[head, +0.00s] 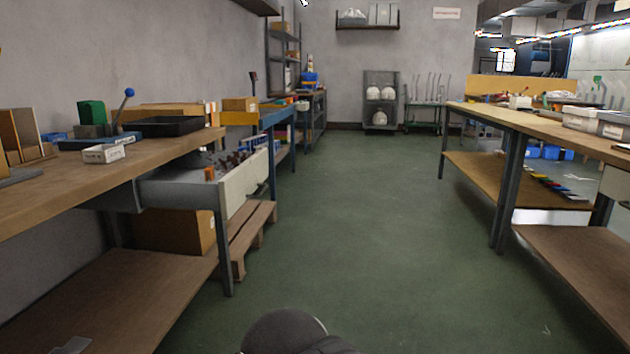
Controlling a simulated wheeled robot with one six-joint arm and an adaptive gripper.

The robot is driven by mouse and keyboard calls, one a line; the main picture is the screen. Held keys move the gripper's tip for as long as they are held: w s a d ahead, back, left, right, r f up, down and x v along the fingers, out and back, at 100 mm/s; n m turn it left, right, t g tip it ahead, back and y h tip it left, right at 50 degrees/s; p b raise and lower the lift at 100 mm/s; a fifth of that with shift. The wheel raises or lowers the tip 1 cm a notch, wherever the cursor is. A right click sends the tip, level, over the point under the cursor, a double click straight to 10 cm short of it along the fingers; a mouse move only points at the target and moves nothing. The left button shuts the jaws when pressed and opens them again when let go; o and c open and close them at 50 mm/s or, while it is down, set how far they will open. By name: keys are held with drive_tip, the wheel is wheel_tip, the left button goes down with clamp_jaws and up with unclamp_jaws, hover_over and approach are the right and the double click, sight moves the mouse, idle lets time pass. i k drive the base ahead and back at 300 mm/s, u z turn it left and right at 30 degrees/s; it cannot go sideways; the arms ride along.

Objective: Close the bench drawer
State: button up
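The bench drawer (182,193) hangs under the wooden-topped workbench (135,158) on the left. It stands pulled out toward the aisle, with its pale front panel (244,185) well clear of the bench edge. Small tools or parts, some orange and dark red, show inside it. My gripper is not in view. A dark rounded part, probably of my own arm, shows at the bottom edge, apart from the drawer.
The green floor (370,220) of the aisle is open. A bench leg (224,250) stands below the drawer, with a wooden pallet (255,235) beyond it. A black tray (170,126) and a white box (104,153) sit on the left bench. Another bench (540,127) lines the right.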

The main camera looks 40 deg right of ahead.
sight(179, 183)
drive_tip(key=z, duration=0.6)
drive_tip(key=k, duration=1.15)
drive_tip(key=z, duration=0.8)
drive_tip(key=i, duration=1.5)
drive_tip(key=u, duration=0.55)
